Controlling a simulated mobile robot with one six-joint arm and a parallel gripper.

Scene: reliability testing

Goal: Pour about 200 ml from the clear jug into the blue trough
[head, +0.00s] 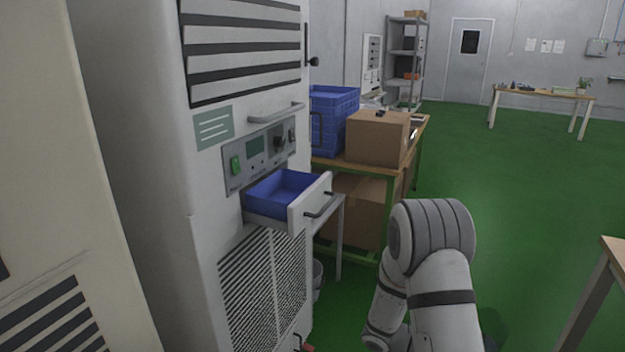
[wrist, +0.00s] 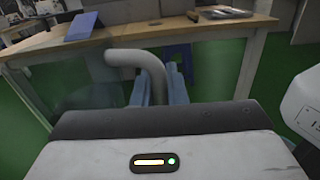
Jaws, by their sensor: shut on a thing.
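The blue trough (head: 283,188) sits in an open drawer of the tall light-grey cabinet, left of centre in the head view. My gripper (wrist: 163,84) shows in the wrist view, its two bluish fingers closed around the grey curved handle (wrist: 128,57) of the clear jug. The jug's see-through body (wrist: 88,92) seems to lie left of the handle, faint against the green floor and table. I cannot tell its liquid level or its tilt. In the head view my gripper and the jug do not show; only my arm does.
The drawer front (head: 311,203) sticks out from the cabinet (head: 165,150). Behind it, a bench (head: 335,163) bears a blue crate (head: 333,118) and a cardboard box (head: 378,137). A table corner (head: 614,250) stands at right. Green floor (head: 520,195) is open between.

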